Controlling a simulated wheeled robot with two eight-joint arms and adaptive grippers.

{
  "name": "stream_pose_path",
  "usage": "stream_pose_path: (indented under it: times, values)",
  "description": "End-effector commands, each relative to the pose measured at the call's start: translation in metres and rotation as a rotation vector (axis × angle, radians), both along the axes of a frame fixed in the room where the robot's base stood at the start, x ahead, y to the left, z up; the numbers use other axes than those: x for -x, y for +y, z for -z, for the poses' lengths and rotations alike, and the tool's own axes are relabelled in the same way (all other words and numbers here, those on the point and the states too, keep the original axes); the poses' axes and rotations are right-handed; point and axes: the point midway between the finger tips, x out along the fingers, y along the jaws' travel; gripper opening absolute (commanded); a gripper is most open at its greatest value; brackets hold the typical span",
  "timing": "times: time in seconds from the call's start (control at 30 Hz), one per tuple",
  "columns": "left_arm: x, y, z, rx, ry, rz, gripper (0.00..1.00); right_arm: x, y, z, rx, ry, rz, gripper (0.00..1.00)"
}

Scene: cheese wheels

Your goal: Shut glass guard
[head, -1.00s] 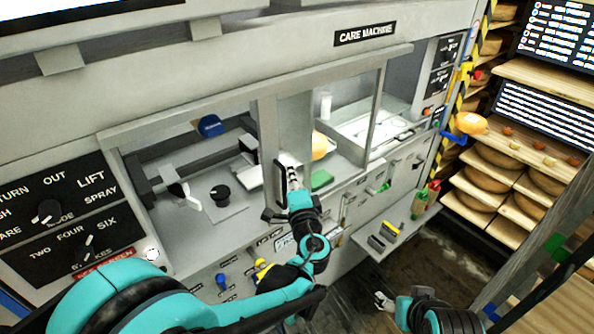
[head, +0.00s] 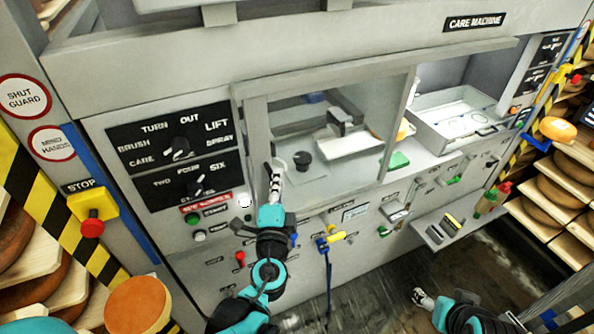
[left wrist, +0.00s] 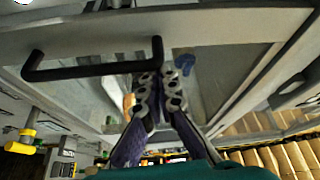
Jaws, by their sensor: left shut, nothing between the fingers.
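The glass guard (head: 345,125), a clear pane in a grey frame, covers the left part of the machine's window. Its left edge stands close to the window's left post, and the right part of the window is open. The guard's black handle (head: 238,227) is partly hidden by my left gripper in the head view; it shows as a black bar in the left wrist view (left wrist: 95,70).
A metal tray (head: 497,122) sits in the open right part. A control panel (head: 180,150) with knobs is left of the guard, and a red stop button (head: 92,226) further left. A small shelf (head: 432,240) juts out below. Cheese shelves stand at both sides.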

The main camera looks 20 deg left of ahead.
Motion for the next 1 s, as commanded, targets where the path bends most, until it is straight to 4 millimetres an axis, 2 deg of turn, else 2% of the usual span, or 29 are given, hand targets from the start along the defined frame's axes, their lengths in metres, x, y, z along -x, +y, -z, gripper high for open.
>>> stream_pose_path:
  times: [0.2, 0.73, 1.0]
  values:
    - [0.008, 0.009, 0.000, 0.000, 0.000, -0.003, 0.00, 0.000, 0.000, -0.002, 0.000, 0.000, 0.000, 0.67]
    - [0.010, 0.011, -0.001, 0.000, -0.001, -0.008, 0.00, 0.000, 0.000, -0.002, 0.000, 0.000, 0.000, 0.67]
    - [0.010, 0.011, -0.021, -0.001, -0.001, -0.007, 0.00, 0.000, 0.000, -0.002, 0.000, 0.000, 0.000, 0.67]
